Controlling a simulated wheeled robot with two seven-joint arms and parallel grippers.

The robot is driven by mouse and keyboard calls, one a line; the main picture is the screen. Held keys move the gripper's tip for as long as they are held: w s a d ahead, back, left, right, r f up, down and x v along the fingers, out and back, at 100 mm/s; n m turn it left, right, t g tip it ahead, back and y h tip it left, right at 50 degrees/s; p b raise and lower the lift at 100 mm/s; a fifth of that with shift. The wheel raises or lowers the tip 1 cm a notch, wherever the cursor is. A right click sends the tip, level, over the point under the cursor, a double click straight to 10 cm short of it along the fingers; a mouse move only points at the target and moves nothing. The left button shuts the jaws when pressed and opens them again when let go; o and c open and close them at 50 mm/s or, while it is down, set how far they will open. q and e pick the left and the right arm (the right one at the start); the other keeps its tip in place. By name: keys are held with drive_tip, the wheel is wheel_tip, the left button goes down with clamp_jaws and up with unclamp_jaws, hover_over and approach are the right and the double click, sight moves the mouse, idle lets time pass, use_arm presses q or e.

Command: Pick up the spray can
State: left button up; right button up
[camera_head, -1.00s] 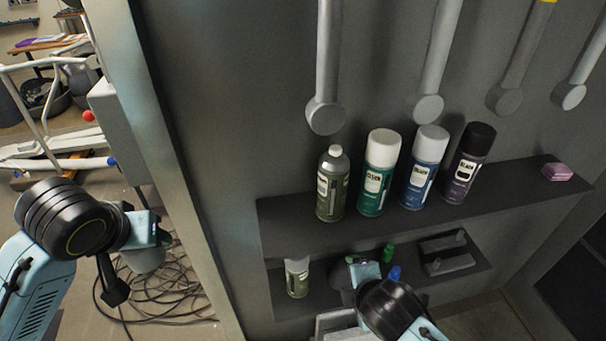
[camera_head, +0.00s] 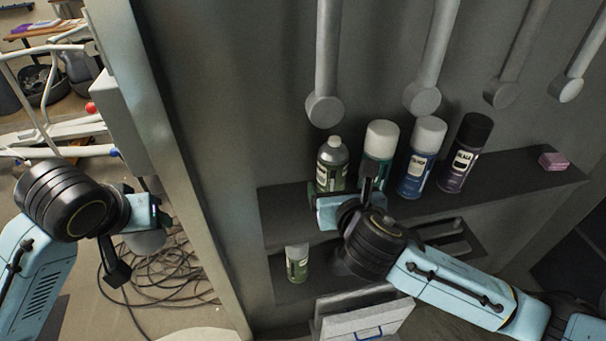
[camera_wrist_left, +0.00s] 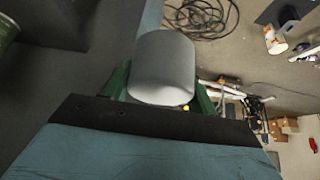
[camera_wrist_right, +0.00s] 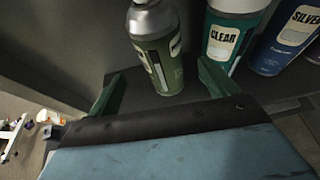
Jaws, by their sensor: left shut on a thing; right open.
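Several spray cans stand upright in a row on the upper shelf. The olive-green can (camera_head: 332,162) is leftmost, then a teal can with a white cap (camera_head: 380,146), a blue can (camera_head: 419,160) and a purple-black can (camera_head: 465,155). My right gripper (camera_head: 344,190) is open in front of the olive can. In the right wrist view the olive can (camera_wrist_right: 158,50) stands upright just beyond and between the open fingers (camera_wrist_right: 158,88), apparently not gripped. My left gripper (camera_head: 140,232) is shut on a grey-white cylindrical object (camera_wrist_left: 163,68), off to the left of the shelf.
A smaller green can (camera_head: 297,263) stands on the lower shelf, below the olive can. A pink block (camera_head: 552,161) lies at the upper shelf's right end. Grey hanging bars (camera_head: 324,108) are above the cans. Cables (camera_head: 165,275) lie on the floor at left.

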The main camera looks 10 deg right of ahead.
drive_tip(key=shift+x, duration=3.9)
drive_tip(key=shift+d+r, duration=0.15)
drive_tip(key=shift+c, duration=0.4)
drive_tip(key=shift+w, duration=0.1)
drive_tip(key=c, duration=1.2)
drive_tip(key=shift+r, duration=0.1)
